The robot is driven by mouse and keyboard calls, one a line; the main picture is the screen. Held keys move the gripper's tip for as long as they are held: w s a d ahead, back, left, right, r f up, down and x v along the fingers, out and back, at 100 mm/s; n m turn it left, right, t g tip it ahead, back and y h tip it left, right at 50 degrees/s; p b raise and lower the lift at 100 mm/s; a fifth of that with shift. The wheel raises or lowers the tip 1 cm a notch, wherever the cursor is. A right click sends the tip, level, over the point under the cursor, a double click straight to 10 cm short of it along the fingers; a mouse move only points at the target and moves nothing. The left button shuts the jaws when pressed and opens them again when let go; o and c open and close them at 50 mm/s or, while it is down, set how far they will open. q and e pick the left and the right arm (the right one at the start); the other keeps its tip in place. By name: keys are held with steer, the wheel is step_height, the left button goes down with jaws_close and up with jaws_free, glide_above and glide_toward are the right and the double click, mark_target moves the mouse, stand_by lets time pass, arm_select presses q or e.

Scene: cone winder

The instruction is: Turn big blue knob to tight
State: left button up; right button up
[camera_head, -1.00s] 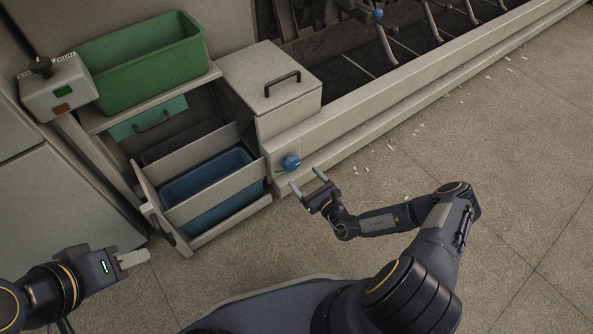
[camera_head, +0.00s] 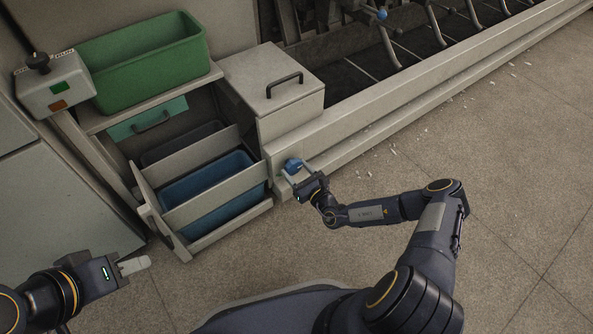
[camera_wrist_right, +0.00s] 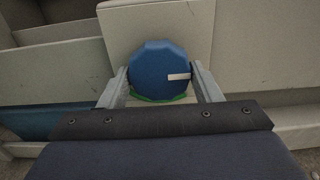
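The big blue knob (camera_head: 292,165) sits on the front face of the cream machine, below the lidded box. In the right wrist view the knob (camera_wrist_right: 158,70) has a white mark pointing right and a green arc under its lower edge. My right gripper (camera_head: 296,172) is at the knob, with one finger on each side of it (camera_wrist_right: 160,80). The fingers are apart, and small gaps seem to show beside the knob; firm contact cannot be made out. My left gripper (camera_head: 134,265) is at the lower left, away from the knob; its finger gap is not clear.
An open drawer with a blue bin (camera_head: 207,190) stands left of the knob. A green bin (camera_head: 140,62) is on the shelf above, beside a switch box (camera_head: 55,86). A smaller blue knob (camera_head: 381,14) is far back. The floor at right is mostly clear.

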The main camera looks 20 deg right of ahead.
steer(key=shift+c, duration=1.2)
steer(key=shift+m, duration=0.3)
steer(key=m+p, duration=0.1)
steer(key=m, duration=0.1)
steer(key=shift+a+m+p, duration=0.1)
steer(key=shift+m+p, duration=0.2)
steer(key=shift+p, duration=0.1)
steer(key=m, duration=0.2)
steer(key=shift+m+p, duration=0.3)
steer(key=shift+m, duration=0.1)
steer(key=m, duration=0.2)
steer(key=shift+s+m, duration=0.1)
steer(key=shift+m, duration=0.3)
steer(key=m, duration=0.5)
steer(key=shift+a, duration=0.1)
steer(key=m, duration=0.5)
steer(key=shift+r+m+b, duration=0.1)
steer(key=shift+m+b, duration=0.2)
steer(key=shift+m, duration=0.1)
